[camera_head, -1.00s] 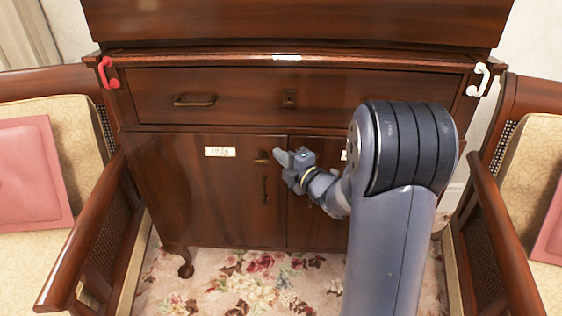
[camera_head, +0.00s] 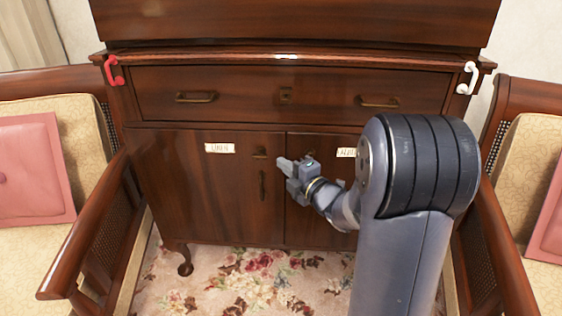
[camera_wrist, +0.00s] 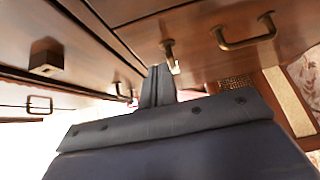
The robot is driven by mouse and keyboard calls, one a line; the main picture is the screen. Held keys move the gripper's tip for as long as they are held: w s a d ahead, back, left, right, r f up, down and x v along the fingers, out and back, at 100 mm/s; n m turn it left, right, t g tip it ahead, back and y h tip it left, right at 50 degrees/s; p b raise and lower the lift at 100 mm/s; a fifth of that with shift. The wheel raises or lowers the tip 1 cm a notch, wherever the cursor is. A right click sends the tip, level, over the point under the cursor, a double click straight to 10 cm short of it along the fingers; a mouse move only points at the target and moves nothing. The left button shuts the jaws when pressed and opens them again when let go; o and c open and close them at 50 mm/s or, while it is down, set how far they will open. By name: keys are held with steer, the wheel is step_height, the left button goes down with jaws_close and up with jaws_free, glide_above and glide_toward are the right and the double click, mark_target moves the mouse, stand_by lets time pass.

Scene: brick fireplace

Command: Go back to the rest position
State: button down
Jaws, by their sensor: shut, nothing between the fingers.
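My gripper (camera_head: 281,163) is shut and empty, in front of the wooden cabinet (camera_head: 200,190), near the gap between its two lower doors. Its tip points left, just right of the left door's vertical handle (camera_head: 262,185); I cannot tell the exact distance to the doors. In the wrist view, the closed fingers (camera_wrist: 158,85) stand together at the centre, with dark wood and metal handles beyond. My arm rises from the bottom right of the head view and hides part of the right door.
Both doors and the wide drawer (camera_head: 285,97) look closed. Floral carpet (camera_head: 250,280) lies below.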

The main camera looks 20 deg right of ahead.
steer(key=v, duration=0.7)
steer(key=shift+d+p, duration=0.2)
steer(key=shift+p, duration=0.25)
